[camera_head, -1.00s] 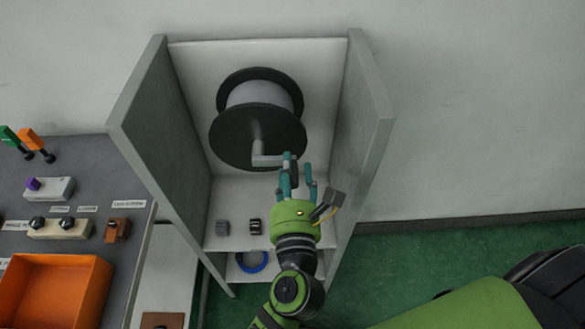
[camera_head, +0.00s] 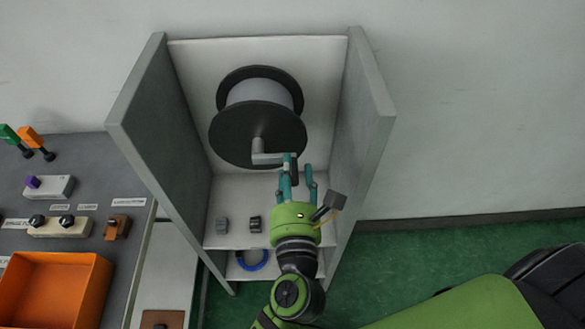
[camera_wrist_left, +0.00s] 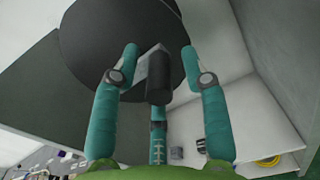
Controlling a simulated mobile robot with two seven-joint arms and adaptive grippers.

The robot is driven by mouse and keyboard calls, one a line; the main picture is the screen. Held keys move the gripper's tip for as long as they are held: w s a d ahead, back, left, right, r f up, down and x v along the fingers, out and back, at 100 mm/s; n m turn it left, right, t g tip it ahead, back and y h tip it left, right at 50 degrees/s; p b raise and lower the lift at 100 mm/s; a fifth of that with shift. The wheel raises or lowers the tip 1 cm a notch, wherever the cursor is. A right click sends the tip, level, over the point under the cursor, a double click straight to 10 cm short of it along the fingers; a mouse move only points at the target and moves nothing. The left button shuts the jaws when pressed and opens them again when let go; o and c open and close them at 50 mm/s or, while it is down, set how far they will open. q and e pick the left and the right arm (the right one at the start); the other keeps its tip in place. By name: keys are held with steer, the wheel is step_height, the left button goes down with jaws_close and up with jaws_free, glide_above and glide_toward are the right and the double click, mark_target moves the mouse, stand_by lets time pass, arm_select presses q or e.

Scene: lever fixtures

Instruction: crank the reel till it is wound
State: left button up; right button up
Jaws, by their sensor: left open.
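The reel (camera_head: 259,133) has black flanges and a pale grey drum, and is mounted inside a grey open-fronted cabinet. Its grey crank arm (camera_head: 268,158) extends from the hub to the right and ends in a black handle (camera_head: 290,165). My left gripper (camera_head: 298,172) is open just below and in front of the handle. In the left wrist view the black handle (camera_wrist_left: 158,85) points toward the camera, between the spread teal fingers of the gripper (camera_wrist_left: 160,58), with gaps on both sides. The third finger lies below it. My right gripper is not in view.
The cabinet's side walls (camera_head: 364,130) flank the reel. Two small blocks (camera_head: 255,224) sit on its shelf, with a blue ring (camera_head: 252,260) below. A grey table (camera_head: 85,160) with an orange tray (camera_head: 98,290) and small fixtures stands at left.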

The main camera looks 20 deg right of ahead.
arm_select(q)
steer(key=v, duration=1.1)
steer(key=shift+s, duration=0.15)
